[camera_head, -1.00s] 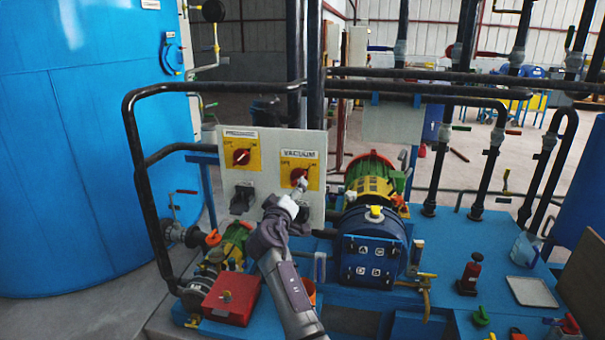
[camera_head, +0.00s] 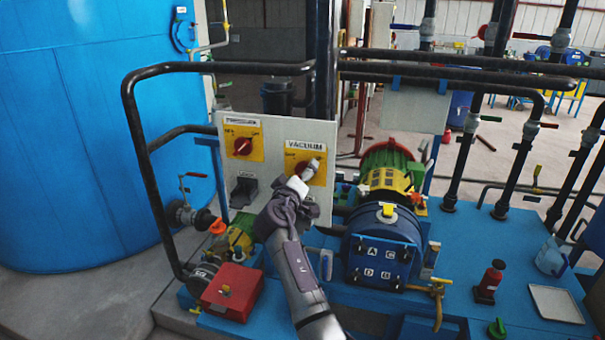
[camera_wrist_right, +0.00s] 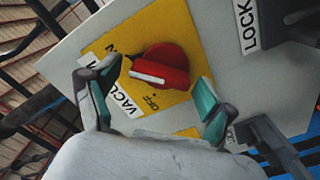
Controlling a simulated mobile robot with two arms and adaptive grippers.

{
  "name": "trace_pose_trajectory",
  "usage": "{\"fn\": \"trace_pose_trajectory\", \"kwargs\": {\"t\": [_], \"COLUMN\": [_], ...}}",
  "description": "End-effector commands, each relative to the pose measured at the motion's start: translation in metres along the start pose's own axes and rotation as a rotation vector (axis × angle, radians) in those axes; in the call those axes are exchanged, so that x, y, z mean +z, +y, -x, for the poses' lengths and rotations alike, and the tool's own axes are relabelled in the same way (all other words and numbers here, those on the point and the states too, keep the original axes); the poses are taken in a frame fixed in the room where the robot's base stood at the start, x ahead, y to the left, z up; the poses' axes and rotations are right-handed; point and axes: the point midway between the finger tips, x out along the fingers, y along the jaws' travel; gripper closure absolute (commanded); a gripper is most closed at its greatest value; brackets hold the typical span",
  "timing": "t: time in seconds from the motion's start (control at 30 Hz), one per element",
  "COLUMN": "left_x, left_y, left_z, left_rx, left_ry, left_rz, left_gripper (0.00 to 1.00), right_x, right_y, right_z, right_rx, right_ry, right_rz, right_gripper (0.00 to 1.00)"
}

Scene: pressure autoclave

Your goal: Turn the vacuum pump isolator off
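The vacuum isolator is a red rotary knob (camera_head: 302,172) on a yellow plate labelled VACUUM, mounted on a pale grey panel (camera_head: 278,134). My right gripper (camera_head: 309,174) is in front of this knob and partly hides it. In the right wrist view, the red knob (camera_wrist_right: 168,66) shows with a white bar across its grip, on the yellow plate with an OFF mark. The right gripper's fingers (camera_wrist_right: 152,102) are spread, one to the left and one to the lower right of the knob. They look apart from it. My left gripper is not in view.
A similar red knob (camera_head: 243,146) on a yellow plate sits to the left on the panel. A dark lock fitting (camera_head: 243,192) is below it. A black pipe rail (camera_head: 131,150) runs around the left side. A blue pump (camera_head: 383,245) stands close to the right.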

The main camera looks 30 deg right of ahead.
Motion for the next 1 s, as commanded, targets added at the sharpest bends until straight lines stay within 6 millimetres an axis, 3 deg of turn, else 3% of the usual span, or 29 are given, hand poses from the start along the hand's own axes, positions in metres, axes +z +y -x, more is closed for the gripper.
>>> {"fn": "trace_pose_trajectory", "kwargs": {"t": [0.03, 0.3, 0.67, 1.0], "left_x": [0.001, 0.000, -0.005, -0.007], "left_y": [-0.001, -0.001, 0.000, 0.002], "left_z": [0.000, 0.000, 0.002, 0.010], "left_rx": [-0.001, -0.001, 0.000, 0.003], "left_ry": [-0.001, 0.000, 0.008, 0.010], "left_rz": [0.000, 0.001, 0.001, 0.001], "left_gripper": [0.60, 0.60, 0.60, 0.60], "right_x": [0.000, 0.000, -0.001, -0.003], "right_y": [0.000, 0.000, 0.002, 0.003], "right_z": [0.000, 0.000, -0.001, -0.001], "right_rx": [0.000, 0.001, 0.003, 0.005], "right_ry": [0.000, 0.000, 0.001, 0.002], "right_rz": [0.000, 0.000, 0.037, 0.255], "right_gripper": [0.30, 0.74, 0.74, 0.74]}}
